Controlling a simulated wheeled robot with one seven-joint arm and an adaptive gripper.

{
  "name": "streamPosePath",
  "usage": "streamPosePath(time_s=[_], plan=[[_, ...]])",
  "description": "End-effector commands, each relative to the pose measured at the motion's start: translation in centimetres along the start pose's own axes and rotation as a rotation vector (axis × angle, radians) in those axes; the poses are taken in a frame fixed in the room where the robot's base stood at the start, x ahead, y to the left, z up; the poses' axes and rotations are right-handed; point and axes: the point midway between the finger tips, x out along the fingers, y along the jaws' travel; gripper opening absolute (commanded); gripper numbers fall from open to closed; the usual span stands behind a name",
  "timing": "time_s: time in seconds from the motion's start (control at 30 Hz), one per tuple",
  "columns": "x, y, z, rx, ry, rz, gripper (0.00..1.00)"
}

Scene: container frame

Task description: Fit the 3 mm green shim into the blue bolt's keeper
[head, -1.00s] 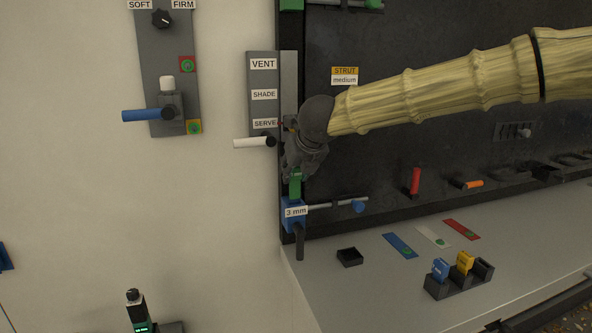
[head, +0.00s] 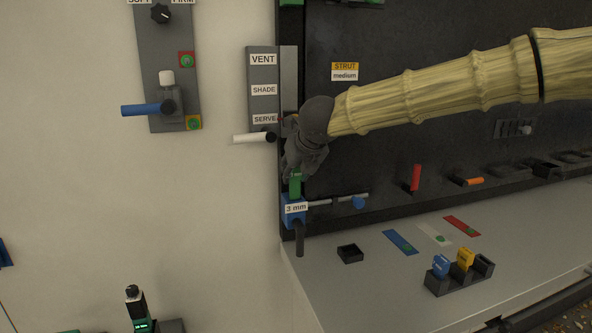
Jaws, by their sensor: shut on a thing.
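The green shim (head: 295,186) is upright, its top in my gripper (head: 297,172) and its lower end at the top of the blue keeper (head: 289,219). My gripper points down and is shut on the shim. The keeper carries a "3 mm" label (head: 296,208) and sits at the lower left corner of the dark panel. The bolt (head: 340,200), a grey rod with a blue knob (head: 358,202), lies to the right of the keeper. I cannot tell how deep the shim sits in the keeper.
A rack (head: 459,277) with blue and yellow shims stands on the grey shelf. A small black tray (head: 350,254) and coloured strips lie nearby. A white lever (head: 254,138) sticks out left of my gripper. The shelf below the keeper is mostly clear.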

Motion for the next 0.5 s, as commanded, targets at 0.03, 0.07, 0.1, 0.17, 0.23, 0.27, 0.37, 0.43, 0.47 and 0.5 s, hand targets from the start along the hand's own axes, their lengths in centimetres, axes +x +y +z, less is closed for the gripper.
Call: streamPosePath(time_s=[0.03, 0.07, 0.1, 0.17, 0.23, 0.27, 0.37, 0.43, 0.47, 0.5], plan=[[0.13, 0.01, -0.13, 0.000, 0.000, 0.000, 0.15], [0.17, 0.00, -0.17, 0.000, 0.000, 0.000, 0.15], [0.22, 0.00, -0.22, 0.000, 0.000, 0.000, 0.15], [0.30, 0.00, -0.30, 0.000, 0.000, 0.000, 0.15], [0.40, 0.01, -0.40, 0.000, 0.000, 0.000, 0.15], [0.44, 0.00, -0.44, 0.000, 0.000, 0.000, 0.15], [0.57, 0.01, -0.57, 0.000, 0.000, 0.000, 0.15], [0.66, 0.01, -0.66, 0.000, 0.000, 0.000, 0.15], [0.70, 0.01, -0.70, 0.000, 0.000, 0.000, 0.15], [0.75, 0.01, -0.75, 0.000, 0.000, 0.000, 0.15]])
